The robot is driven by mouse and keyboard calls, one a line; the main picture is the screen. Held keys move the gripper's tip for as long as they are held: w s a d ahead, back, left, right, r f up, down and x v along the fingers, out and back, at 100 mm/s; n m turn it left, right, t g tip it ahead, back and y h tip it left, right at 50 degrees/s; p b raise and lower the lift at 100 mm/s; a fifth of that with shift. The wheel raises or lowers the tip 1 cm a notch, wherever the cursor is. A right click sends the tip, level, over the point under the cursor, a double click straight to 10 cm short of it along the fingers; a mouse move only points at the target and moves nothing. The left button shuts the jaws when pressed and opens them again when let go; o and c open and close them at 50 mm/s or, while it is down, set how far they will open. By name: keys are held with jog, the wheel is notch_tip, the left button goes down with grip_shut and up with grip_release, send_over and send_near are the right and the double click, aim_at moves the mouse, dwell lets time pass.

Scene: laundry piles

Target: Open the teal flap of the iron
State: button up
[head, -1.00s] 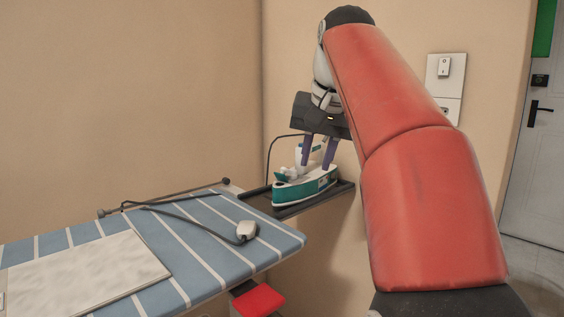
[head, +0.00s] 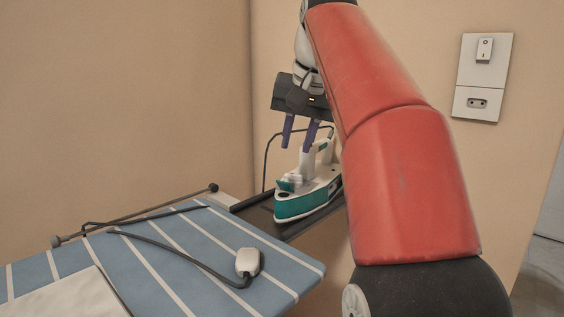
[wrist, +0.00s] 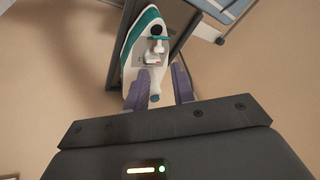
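The white and teal iron (head: 308,199) stands on a dark rest at the end of the ironing board, with a pale handle rising from it. A small teal piece, likely the flap (head: 285,185), shows near its front. In the wrist view the iron (wrist: 131,48) lies nose up, and a small teal piece (wrist: 158,38) shows there too. My gripper (head: 296,148) is open and empty above the iron, its purple fingers pointing down. In the wrist view my gripper (wrist: 161,82) has its fingers apart near the handle end. I cannot tell whether the flap is open.
The blue striped ironing board (head: 235,245) lies to the left, with a cord and a white plug-like piece (head: 247,262) on it. The dark rest (head: 290,229) is narrow. Beige walls stand close behind, with a switch plate (head: 483,75) at right.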

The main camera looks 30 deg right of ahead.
aim_at(290, 188)
jog(key=b+x, duration=0.1)
jog(key=x, duration=0.6)
jog(key=shift+f, duration=0.2)
grip_shut()
